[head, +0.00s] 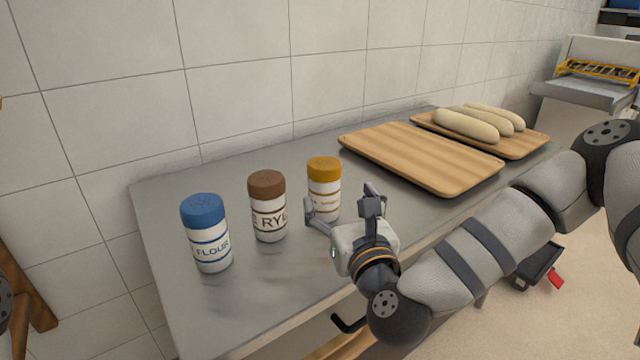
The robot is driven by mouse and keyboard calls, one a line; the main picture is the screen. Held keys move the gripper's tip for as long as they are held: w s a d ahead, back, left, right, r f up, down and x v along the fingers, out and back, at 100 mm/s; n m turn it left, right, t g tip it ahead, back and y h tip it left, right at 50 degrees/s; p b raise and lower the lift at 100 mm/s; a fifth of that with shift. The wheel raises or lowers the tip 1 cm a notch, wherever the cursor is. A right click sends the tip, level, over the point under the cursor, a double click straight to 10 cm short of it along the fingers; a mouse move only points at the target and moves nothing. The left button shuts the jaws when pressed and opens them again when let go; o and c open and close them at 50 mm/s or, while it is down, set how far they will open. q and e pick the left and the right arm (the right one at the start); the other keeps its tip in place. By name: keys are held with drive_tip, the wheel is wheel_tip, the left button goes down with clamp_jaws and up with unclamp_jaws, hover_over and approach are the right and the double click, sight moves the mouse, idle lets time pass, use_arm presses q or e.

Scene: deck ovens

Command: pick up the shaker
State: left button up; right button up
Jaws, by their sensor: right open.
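Three shakers stand upright in a row on the metal table. The blue-lidded shaker (208,236) is at the left and reads FLOUR. The brown-lidded shaker (267,207) is in the middle and reads RYE. The yellow-lidded shaker (324,188) is at the right, and its label is too small to read. My right gripper (340,201) is open just in front of the yellow-lidded shaker, with one finger close to its lower part. I cannot tell whether they touch. My left gripper is not in view.
The metal table (270,290) stands against a tiled wall. An empty wooden tray (420,155) lies right of the shakers. Behind it a second tray (530,145) holds dough loaves (466,125). The table's left front is clear.

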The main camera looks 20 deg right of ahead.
sight(325, 180)
drive_tip(key=w, duration=0.9)
drive_tip(key=shift+a+f, duration=0.1)
drive_tip(key=shift+f, duration=0.2)
drive_tip(key=shift+s, duration=0.1)
drive_tip(key=c, duration=1.5)
